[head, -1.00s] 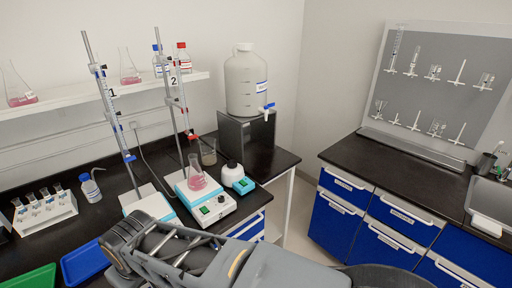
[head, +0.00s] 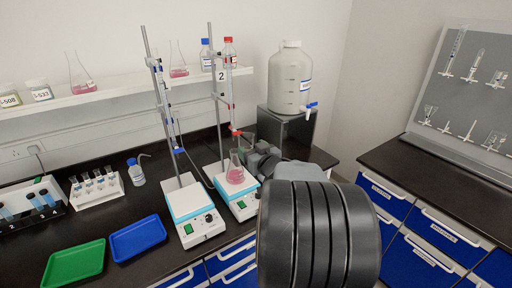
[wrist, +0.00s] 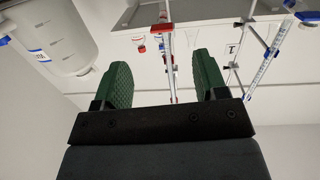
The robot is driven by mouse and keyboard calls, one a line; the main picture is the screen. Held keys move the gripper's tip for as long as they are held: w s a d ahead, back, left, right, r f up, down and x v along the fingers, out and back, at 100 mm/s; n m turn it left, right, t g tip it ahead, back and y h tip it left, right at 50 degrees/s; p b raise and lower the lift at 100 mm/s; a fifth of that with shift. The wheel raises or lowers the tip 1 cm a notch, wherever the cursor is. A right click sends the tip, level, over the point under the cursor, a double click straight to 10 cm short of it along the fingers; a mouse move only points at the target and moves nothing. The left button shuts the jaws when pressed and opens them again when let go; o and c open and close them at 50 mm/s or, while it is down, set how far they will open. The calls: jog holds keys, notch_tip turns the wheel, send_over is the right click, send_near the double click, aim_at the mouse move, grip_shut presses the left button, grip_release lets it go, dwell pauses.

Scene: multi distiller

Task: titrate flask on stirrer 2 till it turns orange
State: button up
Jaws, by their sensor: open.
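In the head view, the flask (head: 236,174) with pink liquid stands on stirrer 2 (head: 243,205), under the burette on the stand labelled 2 (head: 221,76). A red stopcock (head: 237,132) shows just above the flask's mouth. My gripper (head: 249,138) is just right of the stopcock, partly hidden by its own wrist. In the wrist view, my gripper (wrist: 164,78) has its green fingers spread with nothing held between them. The scene there looks upside down, with a stand rod (wrist: 169,60) beyond the gap. Contact with the stopcock cannot be told.
Stirrer 1 (head: 192,215) and its stand are close on the left. A large white jug (head: 291,78) sits on a dark box (head: 290,125) behind my arm. Blue (head: 138,238) and green (head: 75,265) trays lie at the front left. A tube rack (head: 97,188) is behind them.

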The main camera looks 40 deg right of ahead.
aim_at(235, 130)
jog(key=shift+t+y, duration=0.5)
jog(key=w+p, duration=0.1)
jog(key=w, duration=0.3)
jog(key=w+d, duration=0.1)
jog(key=w, duration=0.3)
jog(key=w+d+p, duration=0.1)
jog(key=w, duration=0.4)
jog(key=shift+d+r+p, duration=0.2)
jog(key=shift+d+p, duration=0.05)
jog(key=shift+p, duration=0.05)
jog(key=shift+c, duration=0.3)
